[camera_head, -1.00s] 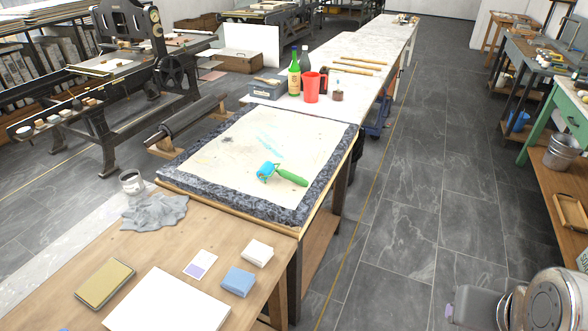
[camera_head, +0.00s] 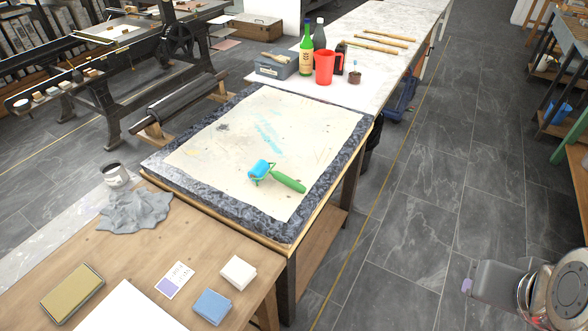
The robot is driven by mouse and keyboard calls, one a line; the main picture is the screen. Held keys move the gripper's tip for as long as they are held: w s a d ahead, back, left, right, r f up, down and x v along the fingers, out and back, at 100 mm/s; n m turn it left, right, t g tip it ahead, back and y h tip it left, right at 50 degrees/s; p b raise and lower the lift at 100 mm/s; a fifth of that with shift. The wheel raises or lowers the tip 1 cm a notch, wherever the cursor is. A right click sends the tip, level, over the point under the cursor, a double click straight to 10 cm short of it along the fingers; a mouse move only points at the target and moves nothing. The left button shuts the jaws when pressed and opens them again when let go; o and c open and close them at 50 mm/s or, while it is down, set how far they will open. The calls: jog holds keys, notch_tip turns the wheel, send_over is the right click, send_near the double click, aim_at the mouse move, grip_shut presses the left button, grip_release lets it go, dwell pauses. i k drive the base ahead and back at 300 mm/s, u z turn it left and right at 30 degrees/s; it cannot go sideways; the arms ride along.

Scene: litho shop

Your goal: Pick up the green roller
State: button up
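The green roller (camera_head: 287,182) lies on the pale, ink-stained sheet on top of the dark stone slab (camera_head: 208,204). Its green handle points to the lower right, toward the slab's right edge. Its blue roller head (camera_head: 259,168) is at the left end of the handle. Nothing touches it from above. Part of my arm shows at the lower right, well apart from the roller. My gripper's fingers are not visible.
A wooden table with a grey cloth (camera_head: 134,211), a blue block (camera_head: 212,306) and a white block (camera_head: 238,272) stands in front. Behind the slab, a white table holds a red jug (camera_head: 325,67) and a green bottle (camera_head: 306,48).

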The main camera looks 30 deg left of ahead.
aim_at(288, 181)
jog(key=i, duration=1.25)
jog(key=u, duration=3.4)
